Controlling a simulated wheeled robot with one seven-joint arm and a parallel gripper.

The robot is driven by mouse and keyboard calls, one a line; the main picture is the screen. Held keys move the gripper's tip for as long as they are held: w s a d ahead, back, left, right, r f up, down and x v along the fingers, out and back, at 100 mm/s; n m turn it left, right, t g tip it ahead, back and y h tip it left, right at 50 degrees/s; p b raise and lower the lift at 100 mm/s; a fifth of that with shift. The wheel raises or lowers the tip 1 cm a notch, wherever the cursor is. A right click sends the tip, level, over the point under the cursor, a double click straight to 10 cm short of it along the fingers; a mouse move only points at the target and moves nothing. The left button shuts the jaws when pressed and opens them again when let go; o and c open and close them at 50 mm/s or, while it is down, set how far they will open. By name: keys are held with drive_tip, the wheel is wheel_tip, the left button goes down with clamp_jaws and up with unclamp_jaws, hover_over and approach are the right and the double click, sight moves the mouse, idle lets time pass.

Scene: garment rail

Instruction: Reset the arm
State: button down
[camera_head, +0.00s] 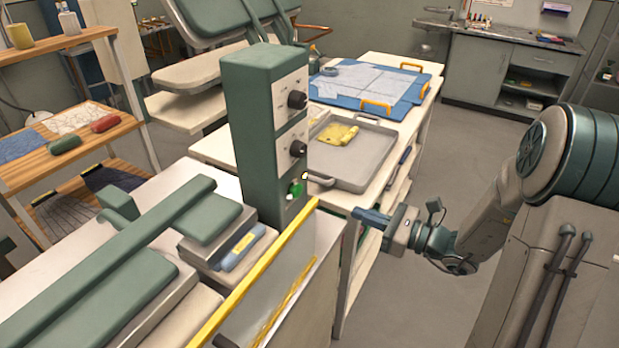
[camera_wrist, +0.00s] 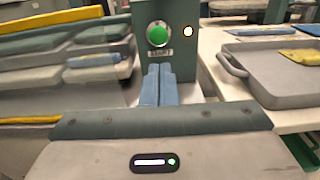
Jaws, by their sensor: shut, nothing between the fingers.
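My gripper (camera_head: 371,216) is at the middle right of the head view, held out to the left from my arm. Its blue fingers are together and empty, pointing toward the green control column (camera_head: 268,130). The wrist view shows the two closed fingers (camera_wrist: 158,86) side by side, just below a round green button (camera_wrist: 157,35) on the column. The button (camera_head: 296,188) also shows low on the column in the head view. The fingers look apart from it, though the exact gap is hard to tell.
A press-like machine with green padded bars (camera_head: 130,260) and a yellow rail (camera_head: 262,270) fills the lower left. A grey tray (camera_head: 365,165) with a yellow cloth (camera_head: 336,134) stands on the white bench behind. The floor (camera_head: 470,140) beyond my arm is clear.

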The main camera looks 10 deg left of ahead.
drive_tip(key=s+a+n+g+h, duration=0.2)
drive_tip(key=s+n+g+h, duration=0.55)
drive_tip(key=s+n, duration=0.65)
drive_tip(key=s+d+r+n+t+h, duration=0.1)
drive_tip(key=s+d+r+n+h, duration=0.1)
drive_tip(key=d+n+h, duration=0.2)
drive_tip(key=s+d+r+n+t+h, duration=0.1)
drive_tip(key=s+d+n+t+h, duration=0.1)
drive_tip(key=d+n+h, duration=0.2)
drive_tip(key=d+h, duration=0.1)
drive_tip(key=d, duration=0.2)
drive_tip(key=shift+s+d+r+n, duration=0.35)
drive_tip(key=shift+s+n, duration=0.05)
drive_tip(key=shift+a+t, duration=0.1)
drive_tip(key=shift+t, duration=0.15)
